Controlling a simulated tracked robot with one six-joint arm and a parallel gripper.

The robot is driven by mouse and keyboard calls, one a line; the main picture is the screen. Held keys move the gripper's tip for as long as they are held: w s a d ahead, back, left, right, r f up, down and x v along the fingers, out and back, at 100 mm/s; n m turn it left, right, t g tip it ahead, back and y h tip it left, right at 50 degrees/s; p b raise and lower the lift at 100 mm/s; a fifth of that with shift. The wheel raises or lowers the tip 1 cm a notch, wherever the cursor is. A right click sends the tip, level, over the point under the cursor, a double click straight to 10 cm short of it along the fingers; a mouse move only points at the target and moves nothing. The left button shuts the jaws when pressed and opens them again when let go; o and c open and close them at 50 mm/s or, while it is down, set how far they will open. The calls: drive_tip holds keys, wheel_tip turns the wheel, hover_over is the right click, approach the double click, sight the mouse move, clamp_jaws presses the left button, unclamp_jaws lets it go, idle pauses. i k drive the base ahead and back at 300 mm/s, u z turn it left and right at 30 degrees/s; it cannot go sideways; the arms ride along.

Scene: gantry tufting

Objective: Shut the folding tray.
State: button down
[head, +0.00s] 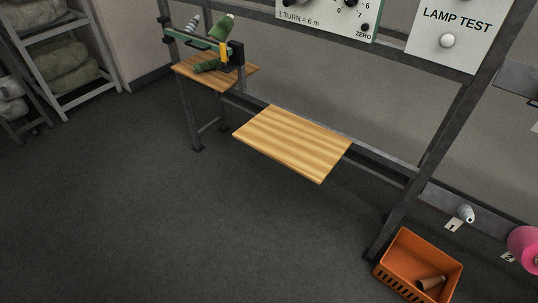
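The folding tray (292,140) looks to be the striped light-wood panel in the middle of the head view. It stands out about level from the lower rail of the dark metal frame, so it is open. Its top is bare. Any hinge or bracket under it is hidden. My gripper does not show in this view.
A second wooden shelf (228,78) at the upper left carries a green and black device (222,44). An orange crate (418,264) with a brown tube in it stands on the floor at lower right. Dark frame posts flank the tray. The floor before it is clear.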

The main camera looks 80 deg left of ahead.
sight(309, 149)
drive_tip(key=i, duration=0.6)
drive_tip(key=u, duration=4.15)
